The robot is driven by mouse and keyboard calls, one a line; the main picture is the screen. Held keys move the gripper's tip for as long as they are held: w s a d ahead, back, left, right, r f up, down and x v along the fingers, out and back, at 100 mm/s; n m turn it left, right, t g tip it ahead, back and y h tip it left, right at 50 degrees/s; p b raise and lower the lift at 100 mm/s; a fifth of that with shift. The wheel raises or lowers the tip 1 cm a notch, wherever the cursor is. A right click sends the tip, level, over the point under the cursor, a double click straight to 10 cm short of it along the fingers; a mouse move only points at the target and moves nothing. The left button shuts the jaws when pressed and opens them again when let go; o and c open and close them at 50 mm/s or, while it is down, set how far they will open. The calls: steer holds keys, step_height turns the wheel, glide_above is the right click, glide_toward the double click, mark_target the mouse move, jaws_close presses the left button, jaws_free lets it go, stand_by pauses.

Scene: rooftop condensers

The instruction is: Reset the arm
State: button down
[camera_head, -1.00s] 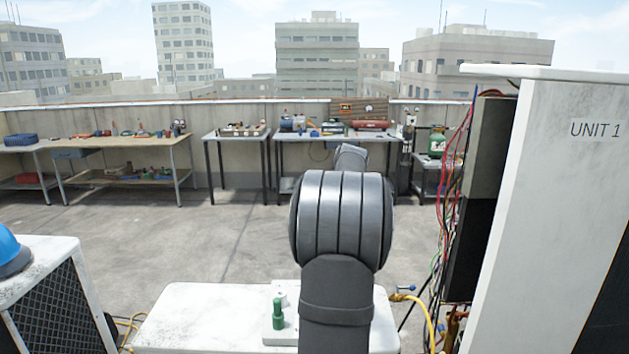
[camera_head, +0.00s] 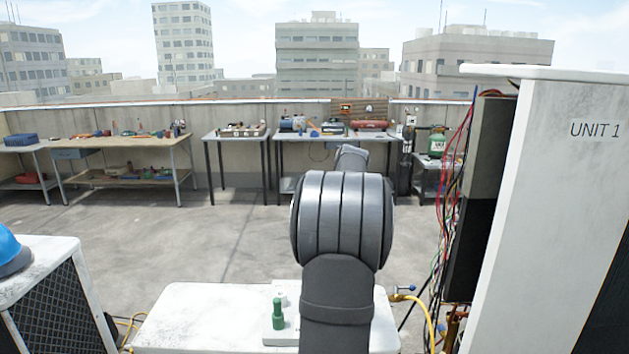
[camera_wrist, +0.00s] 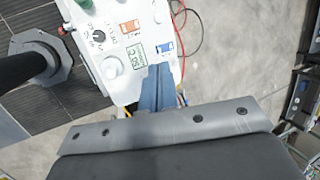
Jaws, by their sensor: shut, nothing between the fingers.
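My gripper (camera_wrist: 158,88) shows in the wrist view as blue-grey fingers pressed together, shut and empty. It hangs over the lower edge of a white panel (camera_wrist: 118,62) with a dial, orange and blue labels and a green-framed mark. In the head view my dark grey arm rises in front of the camera and hides part of the white surface below. The gripper itself is not visible there.
A white unit marked UNIT 1 (camera_head: 560,190) with loose wires stands close on the right. A white top with a green-knobbed fitting (camera_head: 278,315) lies below. A blue helmet (camera_head: 10,255) sits on a left condenser (camera_head: 60,300). Workbenches (camera_head: 125,155) line the back wall; the floor between is clear.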

steer(key=shift+v, duration=1.4)
steer(key=c, duration=2.2)
jaws_free()
jaws_free()
step_height(320, 180, down, 14)
steer(key=a+g, duration=0.2)
steer(key=a, duration=0.1)
steer(key=shift+s, duration=0.25)
steer(key=x, duration=0.8)
steer(key=shift+f, duration=0.15)
steer(key=v, duration=1)
